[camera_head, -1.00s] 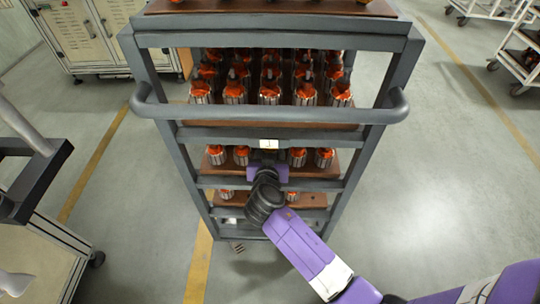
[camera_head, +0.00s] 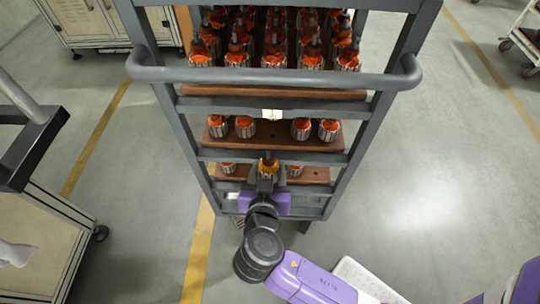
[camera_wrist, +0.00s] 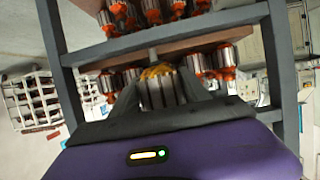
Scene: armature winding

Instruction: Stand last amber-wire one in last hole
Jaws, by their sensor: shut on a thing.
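In the wrist view the amber-wire armature (camera_wrist: 158,86) sits between the two dark fingers of my gripper (camera_wrist: 160,95). The gripper is shut on it. The middle board (camera_head: 196,132) of the cart carries orange-wire armatures (camera_head: 301,128) at left and right, with a gap at its centre. The lower board (camera_head: 311,175) also carries orange-wire armatures (camera_head: 228,168), partly hidden by my gripper and the rails.
The grey cart frame (camera_head: 182,142) has crossbars and a front handle (camera_head: 270,79) above the held armature. An upper board (camera_head: 275,91) is full of orange-wire armatures. A bench (camera_head: 40,240) stands at left.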

